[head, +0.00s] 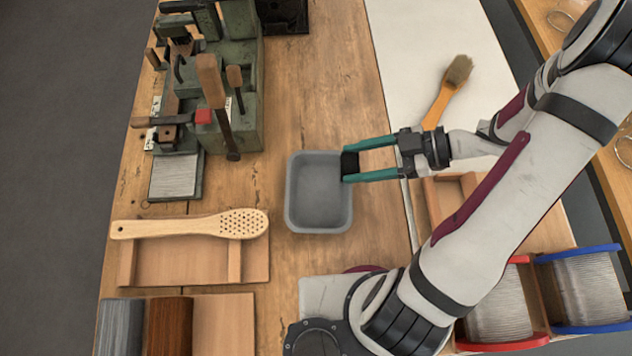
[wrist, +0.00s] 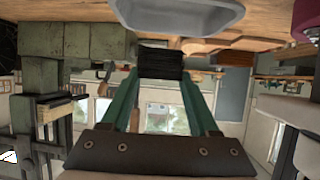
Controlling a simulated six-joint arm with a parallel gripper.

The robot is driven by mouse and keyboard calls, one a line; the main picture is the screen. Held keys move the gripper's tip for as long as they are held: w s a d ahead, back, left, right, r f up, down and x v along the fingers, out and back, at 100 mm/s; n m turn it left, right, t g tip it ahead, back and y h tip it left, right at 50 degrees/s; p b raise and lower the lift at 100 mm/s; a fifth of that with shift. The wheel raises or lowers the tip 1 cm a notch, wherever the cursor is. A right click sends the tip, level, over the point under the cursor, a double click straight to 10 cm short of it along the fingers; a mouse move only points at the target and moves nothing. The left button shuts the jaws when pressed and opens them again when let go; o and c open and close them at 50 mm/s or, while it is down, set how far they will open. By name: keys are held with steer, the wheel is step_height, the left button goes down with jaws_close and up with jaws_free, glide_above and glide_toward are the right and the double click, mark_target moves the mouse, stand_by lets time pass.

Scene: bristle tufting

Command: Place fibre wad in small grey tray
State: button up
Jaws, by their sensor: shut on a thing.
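The fibre wad (head: 350,163) is a small black block between the tips of my gripper (head: 346,162). My gripper has green fingers and is shut on the wad. In the wrist view the wad (wrist: 161,64) shows dark and ribbed between the two green fingers (wrist: 160,75). The small grey tray (head: 318,197) stands on the wooden bench and looks empty. In the head view the wad is at the tray's upper right rim. Its height above the tray is hard to tell. The tray's edge (wrist: 180,28) also shows at the top of the wrist view.
A green machine with levers (head: 238,95) stands at the upper left. A perforated wooden brush blank (head: 190,225) lies on a wooden holder left of the tray. A brush with an orange handle (head: 445,92) lies on the white surface. Wire spools (head: 497,305) stand at the lower right.

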steer(key=x, duration=0.6)
steer(key=w+f+x, duration=0.1)
steer(key=x, duration=0.2)
steer(key=shift+w+f, duration=0.1)
steer(key=shift+f, duration=0.05)
steer(key=f, duration=0.4)
steer(key=shift+a, duration=0.2)
steer(key=shift+f, duration=0.2)
steer(key=o, duration=1)
